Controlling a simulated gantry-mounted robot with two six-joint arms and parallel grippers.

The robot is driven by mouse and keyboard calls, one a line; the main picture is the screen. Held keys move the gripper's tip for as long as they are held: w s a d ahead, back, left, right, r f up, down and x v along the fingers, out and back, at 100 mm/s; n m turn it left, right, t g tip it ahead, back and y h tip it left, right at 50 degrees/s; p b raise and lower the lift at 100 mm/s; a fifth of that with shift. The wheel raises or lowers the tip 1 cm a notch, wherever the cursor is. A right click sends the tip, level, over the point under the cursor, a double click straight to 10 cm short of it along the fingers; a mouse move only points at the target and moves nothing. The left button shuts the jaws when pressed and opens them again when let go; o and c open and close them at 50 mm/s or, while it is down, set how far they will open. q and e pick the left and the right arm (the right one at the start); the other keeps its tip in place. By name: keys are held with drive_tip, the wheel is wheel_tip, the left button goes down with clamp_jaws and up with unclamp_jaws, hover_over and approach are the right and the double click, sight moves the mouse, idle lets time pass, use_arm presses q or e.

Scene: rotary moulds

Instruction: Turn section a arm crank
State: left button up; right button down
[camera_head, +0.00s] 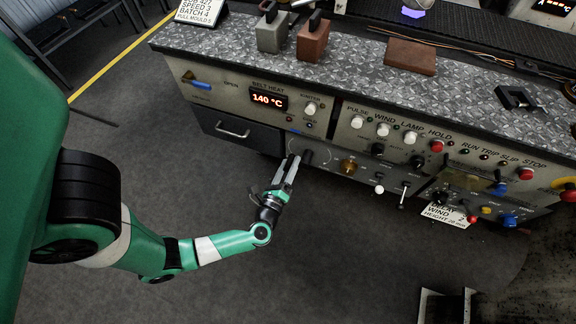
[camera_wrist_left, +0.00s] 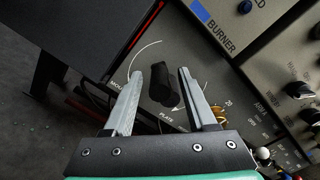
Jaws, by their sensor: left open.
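My left gripper (camera_head: 297,158) is at the front of the control panel (camera_head: 215,95), reaching up from the floor side. In the left wrist view its two grey fingers (camera_wrist_left: 160,74) are apart, on either side of a black knob (camera_wrist_left: 162,86). I cannot tell if they touch it. The knob stands on a dial plate with a curved white line; lettering near it includes "PLATE". I cannot tell which control is the section a arm crank. Lettering like "ARM" (camera_wrist_left: 262,107) shows right of the gripper. My right gripper is not in view.
A brass knob (camera_head: 348,166) is right of the gripper, then a white-tipped lever (camera_head: 379,189) and another small lever (camera_head: 402,196). A dark drawer (camera_head: 235,130) is to the left. Blocks (camera_head: 313,42) stand on the panel top. The floor in front is clear.

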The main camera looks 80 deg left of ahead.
use_arm(q)
drive_tip(key=p+v, duration=0.2)
drive_tip(key=v, duration=0.9)
drive_tip(key=shift+s+d, duration=0.25)
drive_tip(key=shift+r, duration=0.1)
idle(0.4)
